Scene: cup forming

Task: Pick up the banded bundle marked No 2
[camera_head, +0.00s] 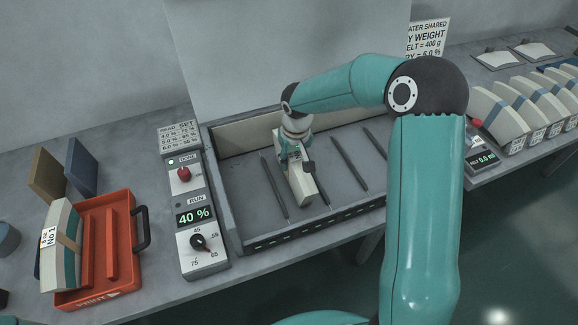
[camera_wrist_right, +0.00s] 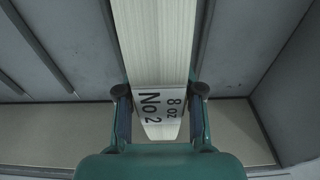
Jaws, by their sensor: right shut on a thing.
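The banded bundle marked No 2 (camera_head: 302,187) is a pale stack standing in the open grey tray of the machine. In the right wrist view the bundle (camera_wrist_right: 155,45) runs up the middle, with a white label reading "8 oz No 2" near the jaws. My right gripper (camera_head: 294,152) reaches down from above and is shut on the bundle, one finger on each side, as the right wrist view (camera_wrist_right: 160,95) also shows. I cannot tell whether the bundle touches the tray floor. My left gripper is not in view.
The grey tray (camera_head: 262,242) has dark dividing bars (camera_head: 350,165). Left of it stands a control panel (camera_head: 203,263) reading 40 %. An orange rack (camera_head: 127,215) holds a bundle marked No 1 (camera_head: 66,245). Several banded bundles (camera_head: 500,118) stand at the right.

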